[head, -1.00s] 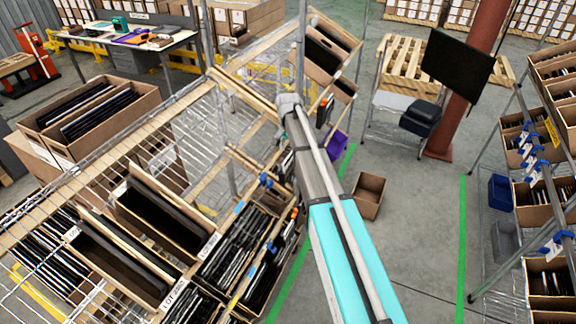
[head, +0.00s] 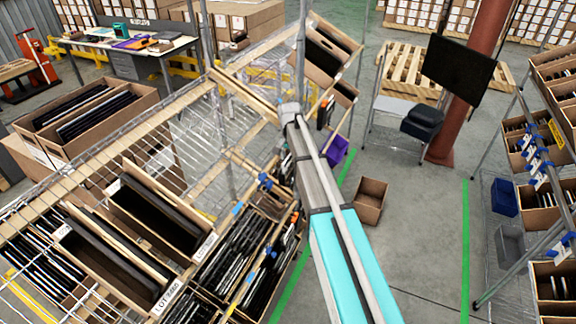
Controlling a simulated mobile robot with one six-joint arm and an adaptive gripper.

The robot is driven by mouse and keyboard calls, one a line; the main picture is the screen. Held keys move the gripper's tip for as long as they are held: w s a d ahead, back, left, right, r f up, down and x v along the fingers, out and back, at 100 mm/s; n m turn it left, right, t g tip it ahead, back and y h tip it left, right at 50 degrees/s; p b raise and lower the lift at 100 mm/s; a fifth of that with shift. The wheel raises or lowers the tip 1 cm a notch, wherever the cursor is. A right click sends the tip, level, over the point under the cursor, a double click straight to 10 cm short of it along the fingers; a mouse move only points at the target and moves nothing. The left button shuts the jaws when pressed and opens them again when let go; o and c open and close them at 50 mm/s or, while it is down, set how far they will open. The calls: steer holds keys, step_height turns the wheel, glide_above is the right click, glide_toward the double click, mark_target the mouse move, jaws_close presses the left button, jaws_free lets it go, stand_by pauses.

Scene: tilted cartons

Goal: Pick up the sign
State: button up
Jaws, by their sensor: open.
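I cannot pick out the sign with certainty. White lot labels (head: 168,301) show on the fronts of cartons in the rack at left, and a small plate with white lettering (head: 140,22) shows at the back of the far desk. My arm reaches from the bottom right up to a grey joint (head: 290,112) beside the rack. My gripper is not visible; the arm and the rack hide what lies past the joint.
A wire rack holds tilted cartons (head: 120,262) of black panels at left. An open brown carton (head: 371,200) stands on the floor near a purple bin (head: 338,150). Another rack with cartons (head: 552,290) stands at right. The floor between green lines is mostly clear.

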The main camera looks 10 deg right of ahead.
jaws_close()
stand_by(0.3)
steer(key=shift+r, duration=0.2)
stand_by(0.4)
step_height(320, 180, up, 18)
steer(key=p, duration=1.8)
steer(key=shift+f, duration=0.2)
steer(key=shift+f, duration=0.15)
